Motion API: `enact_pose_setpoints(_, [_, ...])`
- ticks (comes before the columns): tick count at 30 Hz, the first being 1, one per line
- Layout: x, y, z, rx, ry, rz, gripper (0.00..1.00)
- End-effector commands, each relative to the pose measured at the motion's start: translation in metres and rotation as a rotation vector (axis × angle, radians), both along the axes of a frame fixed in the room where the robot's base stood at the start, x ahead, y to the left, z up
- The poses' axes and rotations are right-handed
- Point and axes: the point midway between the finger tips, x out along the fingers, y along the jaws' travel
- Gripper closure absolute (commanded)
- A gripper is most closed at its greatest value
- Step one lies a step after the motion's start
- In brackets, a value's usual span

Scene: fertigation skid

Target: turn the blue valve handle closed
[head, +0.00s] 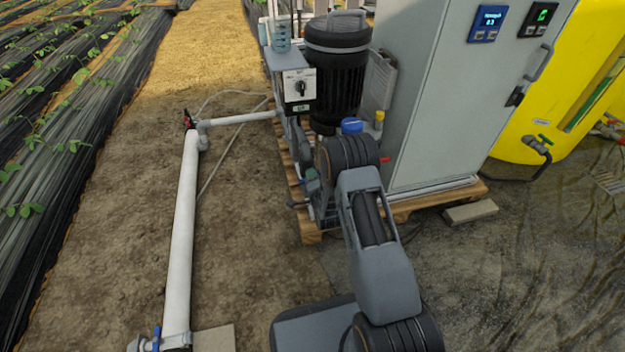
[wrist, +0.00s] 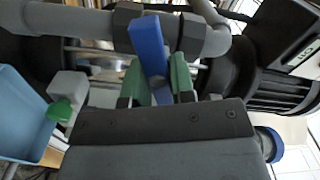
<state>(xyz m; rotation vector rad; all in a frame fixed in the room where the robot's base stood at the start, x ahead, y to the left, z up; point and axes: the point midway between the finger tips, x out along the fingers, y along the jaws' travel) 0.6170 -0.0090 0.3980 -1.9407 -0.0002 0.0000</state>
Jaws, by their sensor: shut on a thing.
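The blue valve handle (wrist: 148,45) is in the upper middle of the wrist view. It stands across the grey pipe (wrist: 75,20), at a grey valve body with dark collars. My gripper (wrist: 162,82) has its green-padded fingers on either side of the handle's lower end and is shut on it. The pads hide part of that end. In the head view my arm reaches to the skid's front left, and I cannot make out the gripped handle there.
A black motor (head: 336,75) and a grey cabinet (head: 425,95) stand on the wooden pallet (head: 308,228). A white pipe (head: 182,235) runs along the soil at left, with another blue handle (head: 156,338) at its near end. A yellow tank (head: 570,80) stands right.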

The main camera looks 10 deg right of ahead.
Motion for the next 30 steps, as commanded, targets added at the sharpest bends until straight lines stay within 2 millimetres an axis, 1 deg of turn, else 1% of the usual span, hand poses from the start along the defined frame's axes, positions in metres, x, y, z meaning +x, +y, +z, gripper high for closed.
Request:
enact_pose_setpoints(1, [0.0001, 0.0001, -0.0026, 0.04, -0.001, 0.001, 1.0])
enact_pose_setpoints(6, [0.0, -0.0002, -0.0035, 0.168, 0.0, 0.001, 1.0])
enact_pose_setpoints(15, [-0.0002, -0.0004, -0.0043, 0.321, 0.002, 0.0, 1.0])
enact_pose_setpoints(21, [-0.0002, -0.0004, -0.0043, 0.37, 0.002, 0.0, 1.0])
enact_pose_setpoints(30, [-0.0001, -0.0003, -0.0038, 0.387, 0.002, 0.0, 1.0])
